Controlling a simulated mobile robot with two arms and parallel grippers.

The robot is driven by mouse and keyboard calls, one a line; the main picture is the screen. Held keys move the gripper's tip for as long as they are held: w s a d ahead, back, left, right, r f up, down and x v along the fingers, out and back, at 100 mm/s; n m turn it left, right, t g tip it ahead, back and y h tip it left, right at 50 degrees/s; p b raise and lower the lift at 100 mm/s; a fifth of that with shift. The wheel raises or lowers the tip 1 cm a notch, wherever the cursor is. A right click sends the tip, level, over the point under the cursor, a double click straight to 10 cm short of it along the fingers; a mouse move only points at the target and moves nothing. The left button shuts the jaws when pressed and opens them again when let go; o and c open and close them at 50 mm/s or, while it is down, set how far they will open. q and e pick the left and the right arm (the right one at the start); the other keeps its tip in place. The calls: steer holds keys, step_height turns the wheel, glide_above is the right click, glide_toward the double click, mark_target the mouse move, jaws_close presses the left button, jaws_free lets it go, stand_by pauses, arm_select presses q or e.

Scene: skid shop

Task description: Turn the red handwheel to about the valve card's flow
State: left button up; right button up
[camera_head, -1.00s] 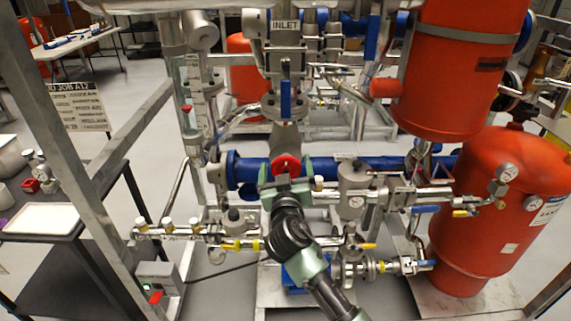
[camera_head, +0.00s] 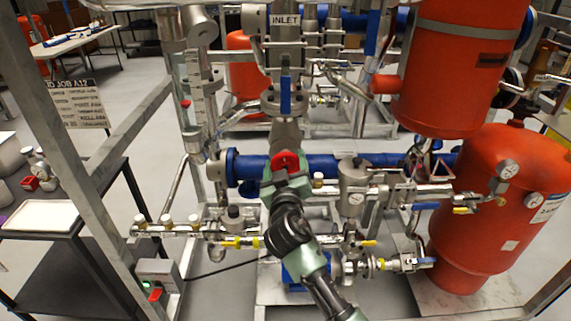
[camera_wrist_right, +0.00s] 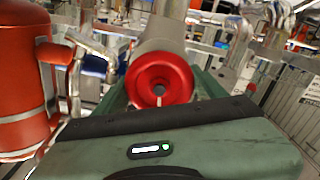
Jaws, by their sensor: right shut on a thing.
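The red handwheel (camera_head: 285,160) sits at the front of the blue pipe, below the INLET label. My right gripper (camera_head: 288,174) is at it from the front and is shut on it. In the right wrist view the handwheel (camera_wrist_right: 143,78) is a red ring with a dark centre and a small white mark at its lower edge; the gripper's dark edge and green body lie in front. A card headed "JOB A12" (camera_head: 80,105) hangs at the left; its smaller lines are too blurred to read. My left gripper is not in view.
The blue pipe (camera_head: 335,163) runs behind the wheel. A grey filter bowl (camera_head: 354,183) and a red tank (camera_head: 505,200) stand to the right. A low pipe with brass caps (camera_head: 190,228) is at the left. A grey frame post (camera_head: 62,145) stands at the left.

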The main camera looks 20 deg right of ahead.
steer(key=o, duration=1.4)
steer(key=shift+c, duration=0.2)
steer(key=shift+s+f, duration=0.1)
steer(key=b+v, duration=0.2)
steer(key=v, duration=0.5)
steer(key=shift+s, duration=0.3)
steer(key=shift+a, duration=0.1)
